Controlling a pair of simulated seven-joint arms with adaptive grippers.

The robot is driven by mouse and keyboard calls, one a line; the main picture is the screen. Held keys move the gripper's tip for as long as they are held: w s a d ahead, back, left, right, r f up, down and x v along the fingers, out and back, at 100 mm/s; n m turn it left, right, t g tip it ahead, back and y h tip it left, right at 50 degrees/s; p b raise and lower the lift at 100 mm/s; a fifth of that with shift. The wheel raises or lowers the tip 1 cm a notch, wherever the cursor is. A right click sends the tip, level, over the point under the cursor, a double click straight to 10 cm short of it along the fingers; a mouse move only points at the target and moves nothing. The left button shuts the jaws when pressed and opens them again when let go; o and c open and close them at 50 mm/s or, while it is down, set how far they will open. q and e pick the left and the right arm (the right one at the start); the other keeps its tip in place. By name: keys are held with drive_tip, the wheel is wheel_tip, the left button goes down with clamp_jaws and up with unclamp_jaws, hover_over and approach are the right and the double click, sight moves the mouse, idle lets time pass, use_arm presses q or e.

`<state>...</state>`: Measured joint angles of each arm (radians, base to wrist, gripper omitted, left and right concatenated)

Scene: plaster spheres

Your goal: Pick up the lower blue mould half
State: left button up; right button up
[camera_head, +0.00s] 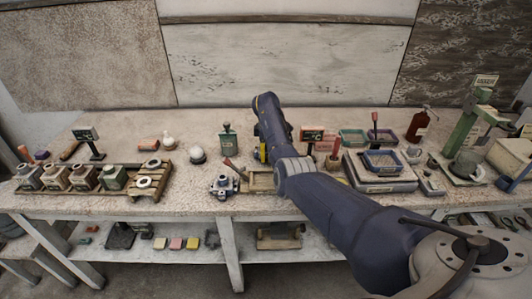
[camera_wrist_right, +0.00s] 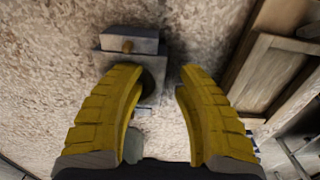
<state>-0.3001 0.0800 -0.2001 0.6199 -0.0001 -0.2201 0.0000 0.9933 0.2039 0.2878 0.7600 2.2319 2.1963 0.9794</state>
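A blue rectangular frame, which looks like the blue mould half (camera_head: 381,161), lies on a grey slab right of my right arm. I cannot tell whether a second blue half lies under it. My right gripper (camera_head: 262,153) is low over the middle of the bench, left of the blue frame and apart from it. Its yellow fingers are spread with an empty gap in the right wrist view (camera_wrist_right: 160,95). The blue frame cannot be made out in that view. My left gripper is out of view.
Green (camera_head: 353,137) and purplish (camera_head: 385,136) trays lie behind the blue frame. A wooden frame (camera_wrist_right: 268,72) lies right of my fingers.

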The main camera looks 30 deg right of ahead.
drive_tip(key=shift+o, duration=0.4)
clamp_jaws()
drive_tip(key=shift+r, duration=0.1)
wheel_tip(320, 180, up, 19)
idle(1.3)
